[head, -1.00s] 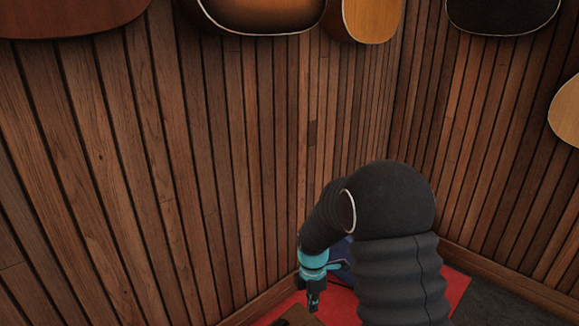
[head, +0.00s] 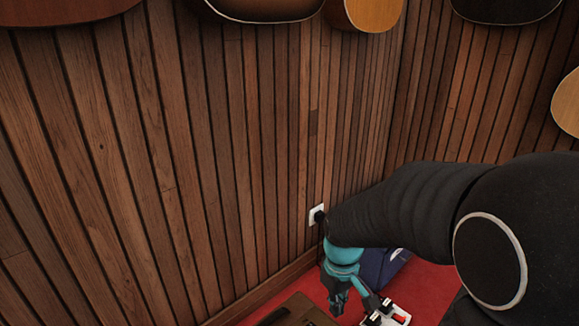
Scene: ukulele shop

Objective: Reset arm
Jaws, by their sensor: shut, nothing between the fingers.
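My arm comes in from the right edge in the head view, with its black sleeve bent down toward the floor. My gripper (head: 339,301) hangs below the teal wrist, low in the picture, right of a brown wooden surface. It points down, is small in the picture, and is shut with nothing held. My arm hides part of the floor and of the right wall.
Plank walls meet in a corner. Instrument bodies, such as a dark one (head: 506,10), hang along the top. A white wall outlet (head: 315,213), a dark blue object (head: 376,268), red floor (head: 432,282) and a brown wooden surface (head: 300,308) lie near my wrist.

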